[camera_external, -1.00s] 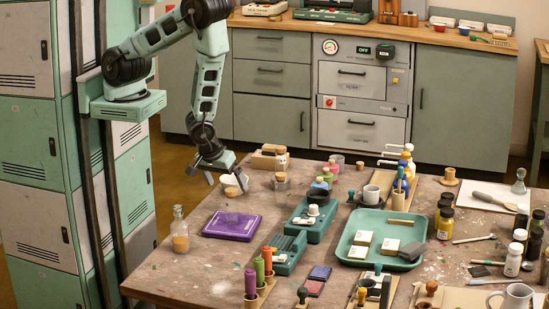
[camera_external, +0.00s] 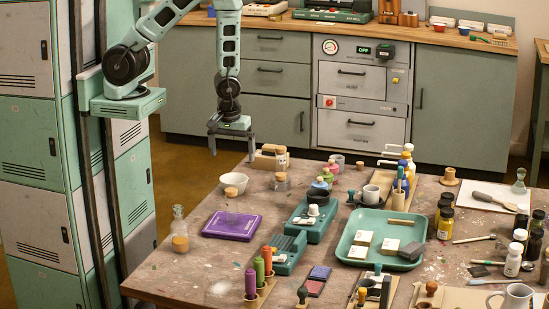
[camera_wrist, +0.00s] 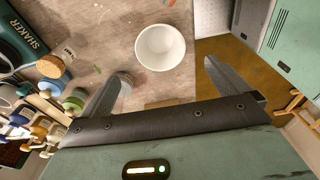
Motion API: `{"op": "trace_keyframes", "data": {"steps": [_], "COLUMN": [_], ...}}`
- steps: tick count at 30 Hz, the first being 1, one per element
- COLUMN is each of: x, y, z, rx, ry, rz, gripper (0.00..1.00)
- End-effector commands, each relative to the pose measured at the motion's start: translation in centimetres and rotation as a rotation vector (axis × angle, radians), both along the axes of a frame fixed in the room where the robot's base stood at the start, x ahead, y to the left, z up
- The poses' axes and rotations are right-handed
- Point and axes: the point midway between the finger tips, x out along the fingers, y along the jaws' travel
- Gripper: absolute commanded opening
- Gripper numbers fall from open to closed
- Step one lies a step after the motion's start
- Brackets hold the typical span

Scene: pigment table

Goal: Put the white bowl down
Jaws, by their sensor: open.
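The white bowl (camera_external: 234,182) stands upright on the table (camera_external: 180,278) near its far left edge, behind the purple pad (camera_external: 232,226). In the wrist view the bowl (camera_wrist: 160,47) looks empty and lies beyond the fingertips, apart from them. My gripper (camera_external: 231,150) is open and empty, raised above the table's far edge, with its fingers pointing down. It also shows in the wrist view (camera_wrist: 168,80), with both fingers spread wide.
A cork-topped jar (camera_external: 281,181) and a wooden block (camera_external: 265,160) stand right of the bowl. A glass bottle with a cork-coloured bottom (camera_external: 179,232) stands at the left edge. A teal tray (camera_external: 350,232) is farther right. The table's front left is mostly clear.

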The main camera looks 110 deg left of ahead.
Motion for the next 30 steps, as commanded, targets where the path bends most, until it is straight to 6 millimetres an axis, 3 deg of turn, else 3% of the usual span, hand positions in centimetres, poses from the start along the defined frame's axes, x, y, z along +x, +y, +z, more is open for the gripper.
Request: {"op": "trace_keyframes", "data": {"steps": [6, 17, 30], "x": [-0.1, 0.0, -0.1], "y": [0.4, 0.6, 1.1], "z": [-3.2, -5.3, -9.6], "rx": [0.0, 0.001, 0.001], "ry": [0.004, 0.001, 0.0], "rz": [0.001, 0.0, 0.0], "gripper": [1.0, 1.0, 1.0]}}
